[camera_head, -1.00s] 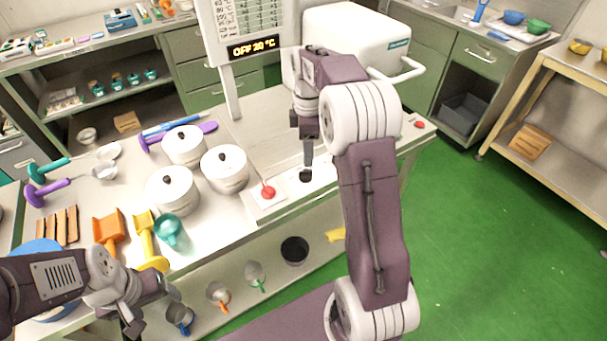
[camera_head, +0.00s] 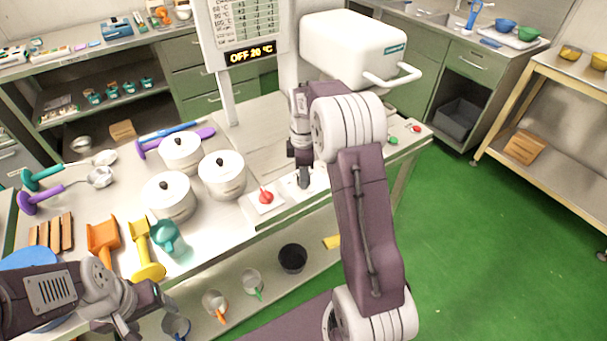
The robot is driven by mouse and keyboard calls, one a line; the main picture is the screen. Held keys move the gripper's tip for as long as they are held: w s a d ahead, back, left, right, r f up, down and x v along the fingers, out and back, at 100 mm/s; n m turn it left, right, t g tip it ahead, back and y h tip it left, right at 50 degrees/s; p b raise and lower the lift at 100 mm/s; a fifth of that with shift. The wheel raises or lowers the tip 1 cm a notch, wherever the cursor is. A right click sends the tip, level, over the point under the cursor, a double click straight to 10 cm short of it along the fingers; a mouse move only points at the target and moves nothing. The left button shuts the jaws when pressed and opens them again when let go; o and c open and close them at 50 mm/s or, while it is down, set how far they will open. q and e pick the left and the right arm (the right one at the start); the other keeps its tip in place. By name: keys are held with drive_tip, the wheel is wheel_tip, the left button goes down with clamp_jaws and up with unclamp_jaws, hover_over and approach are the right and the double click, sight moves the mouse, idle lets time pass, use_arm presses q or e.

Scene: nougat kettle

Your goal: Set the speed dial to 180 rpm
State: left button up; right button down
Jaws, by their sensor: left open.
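My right gripper (camera_head: 304,178) points straight down at a pale control plate (camera_head: 289,190) on the front edge of the machine's bench. Its dark tip is at a small dark knob, which looks like the speed dial; the gripper and arm mostly hide it, so I cannot tell whether they touch, nor read any marks. The display (camera_head: 250,54) reads OFF 20 °C. My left gripper (camera_head: 150,318) is open, low at the left, away from the controls.
A red knob (camera_head: 266,197) on a white plate sits just left of my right gripper. Lidded white pots (camera_head: 222,175) stand further left. A green button (camera_head: 393,141) and red button (camera_head: 416,128) are at the right. The white machine head (camera_head: 355,45) stands behind.

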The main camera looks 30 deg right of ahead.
drive_tip(key=shift+r+m+p, duration=0.15)
drive_tip(key=shift+m+p, duration=0.35)
drive_tip(key=shift+p, duration=0.15)
drive_tip(key=shift+r+m+p, duration=0.1)
drive_tip(key=shift+m+p, duration=0.95)
drive_tip(key=shift+m, duration=0.15)
drive_tip(key=m+p, duration=0.2)
drive_tip(key=m, duration=0.1)
drive_tip(key=shift+m, duration=0.4)
drive_tip(key=m+p, duration=0.2)
drive_tip(key=m, duration=0.1)
drive_tip(key=shift+m, duration=0.3)
drive_tip(key=m+p, duration=0.2)
drive_tip(key=m, duration=0.4)
drive_tip(key=shift+p, duration=0.4)
drive_tip(key=m+p, duration=0.1)
drive_tip(key=m, duration=0.2)
drive_tip(key=shift+m, duration=0.4)
drive_tip(key=shift+w+f+m+p, duration=0.1)
drive_tip(key=shift+m+p, duration=0.05)
drive_tip(key=shift+m, duration=0.6)
drive_tip(key=shift+f+m+p, duration=0.1)
drive_tip(key=shift+m+p, duration=0.05)
drive_tip(key=shift+m, duration=0.6)
